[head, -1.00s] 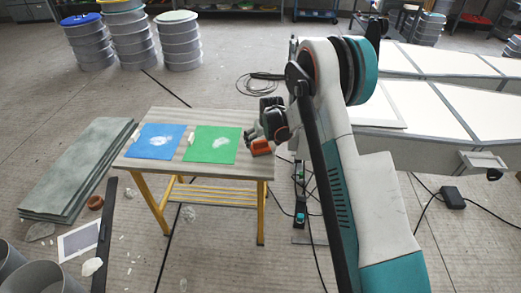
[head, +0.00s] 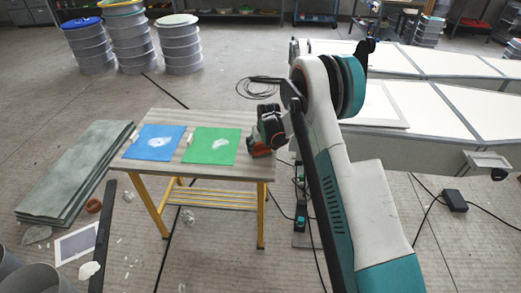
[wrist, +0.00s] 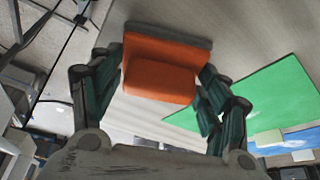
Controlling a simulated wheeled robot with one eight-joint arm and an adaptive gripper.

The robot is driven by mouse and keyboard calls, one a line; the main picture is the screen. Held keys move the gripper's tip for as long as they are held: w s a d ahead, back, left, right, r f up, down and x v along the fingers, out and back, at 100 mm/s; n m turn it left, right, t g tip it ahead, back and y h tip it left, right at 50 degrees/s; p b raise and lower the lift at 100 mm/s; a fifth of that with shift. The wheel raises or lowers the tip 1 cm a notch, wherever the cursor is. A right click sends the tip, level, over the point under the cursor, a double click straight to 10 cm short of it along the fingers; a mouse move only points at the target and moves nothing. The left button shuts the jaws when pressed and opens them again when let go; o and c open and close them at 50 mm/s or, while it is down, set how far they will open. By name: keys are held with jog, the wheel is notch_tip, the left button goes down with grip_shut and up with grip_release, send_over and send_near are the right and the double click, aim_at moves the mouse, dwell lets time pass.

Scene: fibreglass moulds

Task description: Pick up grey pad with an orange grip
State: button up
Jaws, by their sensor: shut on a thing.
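The grey pad with an orange grip (wrist: 160,70) lies between the two fingers of my gripper (wrist: 164,85) in the wrist view. The orange block faces the camera and a strip of the grey pad shows along its far edge. The fingers are shut on the block's two sides. In the head view my gripper (head: 260,149) is at the right end of the wooden table (head: 220,172), with a little of the orange grip (head: 259,154) showing below it. I cannot tell whether the pad touches the table top.
A green sheet (head: 211,156) and a blue sheet (head: 148,150), each with a whitish patch, lie left of my gripper on the table. A stack of grey-green boards (head: 75,172) is on the floor at left. White-topped units (head: 425,103) stand at right.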

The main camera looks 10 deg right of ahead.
jog(key=shift+r, duration=0.1)
notch_tip(320, 180, up, 20)
jog(key=p, duration=0.6)
